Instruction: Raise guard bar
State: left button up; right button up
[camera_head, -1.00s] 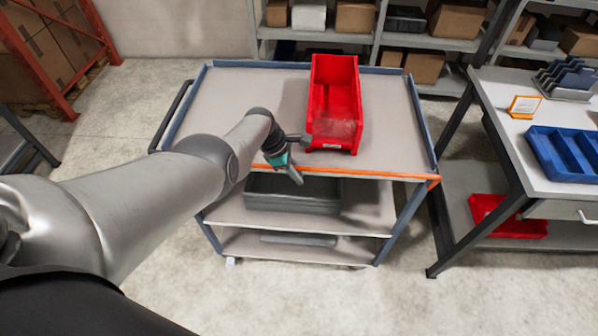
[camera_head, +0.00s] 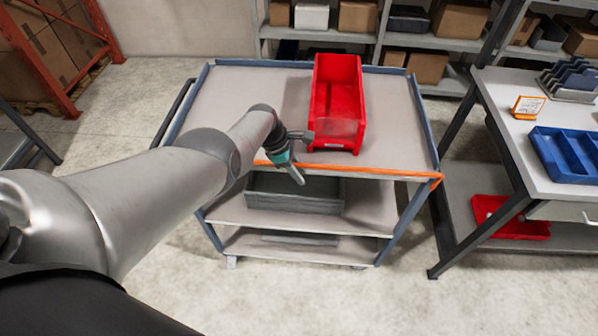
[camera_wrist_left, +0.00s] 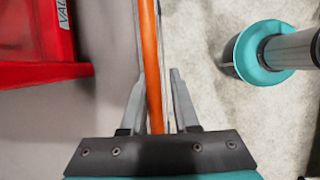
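The guard bar (camera_head: 390,174) is an orange bar along the front edge of the cart's top shelf. It also runs up the middle of the left wrist view (camera_wrist_left: 150,55). My left gripper (camera_head: 298,178) is at the front edge, around the left-middle part of the bar. In the left wrist view its two fingers (camera_wrist_left: 157,75) stand one on each side of the bar. The left fingertip is close to the bar, and a gap shows on the right, so it looks open. Contact cannot be told. My right gripper is not in view.
A red bin (camera_head: 337,105) stands on the cart top (camera_head: 235,95), just behind the left gripper. A grey tray (camera_head: 320,194) is on the shelf below. A workbench (camera_head: 540,115) stands to the right. Bare floor lies in front.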

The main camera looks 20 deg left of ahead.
pick_arm(q)
jog(key=shift+o, duration=0.8)
